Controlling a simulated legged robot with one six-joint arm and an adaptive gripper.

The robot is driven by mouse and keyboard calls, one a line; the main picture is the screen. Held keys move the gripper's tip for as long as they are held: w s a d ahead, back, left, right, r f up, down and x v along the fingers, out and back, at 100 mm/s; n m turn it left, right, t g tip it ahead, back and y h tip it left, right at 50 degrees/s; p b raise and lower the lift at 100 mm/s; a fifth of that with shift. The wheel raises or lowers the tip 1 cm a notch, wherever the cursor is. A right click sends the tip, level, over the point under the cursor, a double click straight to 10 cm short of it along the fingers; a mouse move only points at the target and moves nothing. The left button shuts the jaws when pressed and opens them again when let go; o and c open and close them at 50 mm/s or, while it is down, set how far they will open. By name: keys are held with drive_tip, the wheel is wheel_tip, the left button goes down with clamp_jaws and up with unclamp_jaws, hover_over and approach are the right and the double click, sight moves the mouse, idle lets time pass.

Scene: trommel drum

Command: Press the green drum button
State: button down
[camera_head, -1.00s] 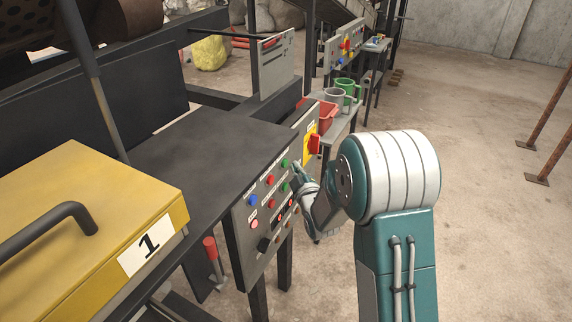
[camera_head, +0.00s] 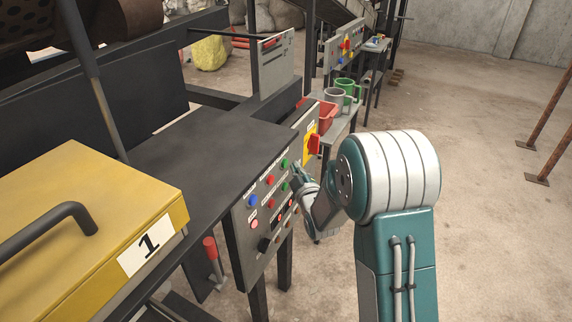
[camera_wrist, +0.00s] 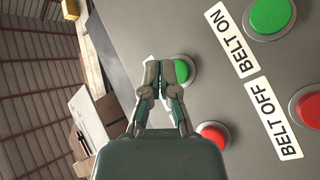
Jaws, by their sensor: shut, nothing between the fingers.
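My gripper (camera_wrist: 158,68) is shut and empty, its fingertips beside a green button (camera_wrist: 181,70) in the wrist view. The fingers cover the left edge of this button; I cannot tell whether they touch it. In the head view my gripper (camera_head: 298,176) is at the right side of the grey control panel (camera_head: 241,232), near the upper green button (camera_head: 284,163). A second green button (camera_wrist: 270,14) sits farther right in the wrist view, next to the "BELT ON" label (camera_wrist: 232,40).
A red button (camera_wrist: 213,134) lies near my fingers, and another red one (camera_wrist: 306,108) is by the "BELT OFF" label (camera_wrist: 273,118). The floor at right is mostly clear.

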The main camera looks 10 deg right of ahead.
drive_tip(key=shift+w+a, duration=0.2)
drive_tip(key=shift+a, duration=0.1)
